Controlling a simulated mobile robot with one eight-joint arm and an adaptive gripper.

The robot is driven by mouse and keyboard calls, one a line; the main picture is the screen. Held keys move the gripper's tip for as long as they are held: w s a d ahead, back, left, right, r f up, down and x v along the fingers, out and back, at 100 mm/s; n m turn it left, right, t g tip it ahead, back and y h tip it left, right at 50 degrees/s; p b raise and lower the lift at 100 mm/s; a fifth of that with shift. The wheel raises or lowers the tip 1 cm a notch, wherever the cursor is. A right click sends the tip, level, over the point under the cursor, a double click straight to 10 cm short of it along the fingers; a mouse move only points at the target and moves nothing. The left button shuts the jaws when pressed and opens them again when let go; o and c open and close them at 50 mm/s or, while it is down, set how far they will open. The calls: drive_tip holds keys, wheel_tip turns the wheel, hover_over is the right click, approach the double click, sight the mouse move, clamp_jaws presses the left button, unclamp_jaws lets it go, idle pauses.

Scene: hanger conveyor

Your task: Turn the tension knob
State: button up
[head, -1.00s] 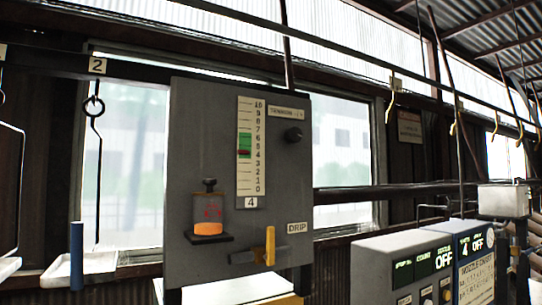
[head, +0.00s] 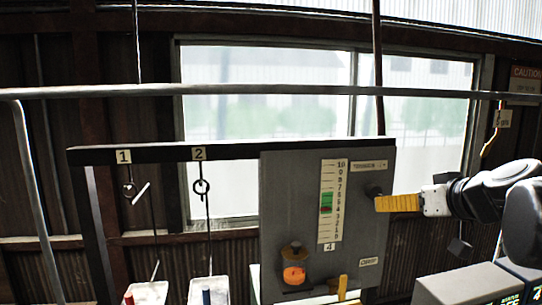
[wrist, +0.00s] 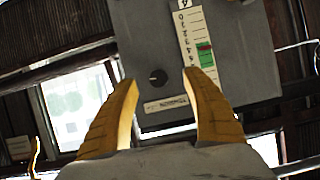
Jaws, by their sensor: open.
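The tension knob (head: 373,190) is a small dark round knob on the upper right of a grey panel (head: 290,210). In the wrist view the knob (wrist: 158,77) shows in the gap between my fingertips, with a pale mark on its face. My gripper (head: 381,203) has yellow fingers and reaches in from the right, its tips close to the knob. In the wrist view my gripper (wrist: 162,82) is open, and I see no contact with the knob. A 0 to 10 scale (head: 333,200) has a green band with a red mark at its lower part.
Hooks hang from a dark rail (head: 170,153) at left, above white trays (head: 148,293). A grey control box (head: 468,285) stands at lower right. A horizontal pipe (head: 230,89) crosses above.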

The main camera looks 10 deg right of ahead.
sight(376, 192)
drive_tip(key=w+p, duration=0.1)
drive_tip(key=w, duration=0.2)
drive_tip(key=w+p, duration=0.1)
drive_tip(key=w, duration=0.3)
drive_tip(key=w+f+p, duration=0.1)
drive_tip(key=w, duration=0.2)
drive_tip(key=shift+w+d+f, duration=0.1)
drive_tip(key=shift+w, duration=0.15)
drive_tip(key=c, duration=1.2)
